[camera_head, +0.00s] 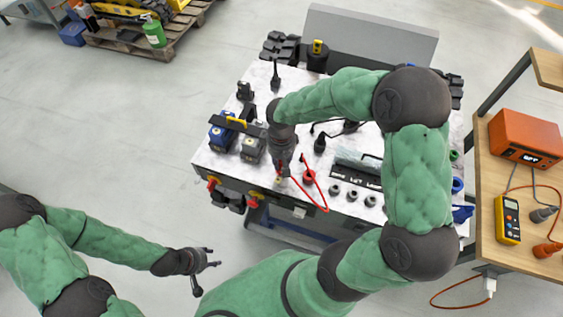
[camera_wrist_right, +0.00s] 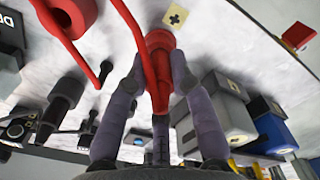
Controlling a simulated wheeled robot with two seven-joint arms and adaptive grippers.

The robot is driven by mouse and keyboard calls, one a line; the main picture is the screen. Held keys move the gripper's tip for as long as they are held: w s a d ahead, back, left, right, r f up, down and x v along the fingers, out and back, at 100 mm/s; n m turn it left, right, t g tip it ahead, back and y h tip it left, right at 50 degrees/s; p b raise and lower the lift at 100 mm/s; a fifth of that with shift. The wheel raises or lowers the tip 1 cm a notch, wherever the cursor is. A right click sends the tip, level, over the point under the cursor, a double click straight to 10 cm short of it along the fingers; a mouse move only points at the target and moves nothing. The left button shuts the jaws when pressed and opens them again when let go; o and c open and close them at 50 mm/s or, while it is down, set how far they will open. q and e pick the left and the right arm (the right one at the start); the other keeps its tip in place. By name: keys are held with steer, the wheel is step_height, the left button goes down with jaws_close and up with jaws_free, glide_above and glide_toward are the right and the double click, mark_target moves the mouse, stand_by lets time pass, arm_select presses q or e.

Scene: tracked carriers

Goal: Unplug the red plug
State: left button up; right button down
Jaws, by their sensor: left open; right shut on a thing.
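The red plug (camera_wrist_right: 160,62) is between the fingers of my right gripper (camera_wrist_right: 158,85) in the right wrist view, and the gripper is shut on it. A red cable (camera_wrist_right: 128,22) runs beside it. A cream block with a dark cross (camera_wrist_right: 177,17) shows close to the plug's wide end; whether the plug is seated in anything cannot be told. In the head view my right gripper (camera_head: 282,168) is over the front of the white worktable (camera_head: 215,158), and the plug is mostly hidden there. My left gripper (camera_head: 205,263) is open and empty, off the table at lower left.
A red ring-shaped part (camera_head: 308,177) stands right of my right gripper, with the red cable looping nearby. Blue and grey battery-like blocks (camera_head: 222,138) stand at left. A wooden side table holds an orange unit (camera_head: 525,137) reading "OFF" and a yellow meter (camera_head: 508,218).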

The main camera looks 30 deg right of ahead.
steer(key=shift+r+p, duration=0.7)
steer(key=shift+r, duration=0.3)
steer(key=shift+r+p, duration=1.35)
steer(key=shift+r, duration=0.4)
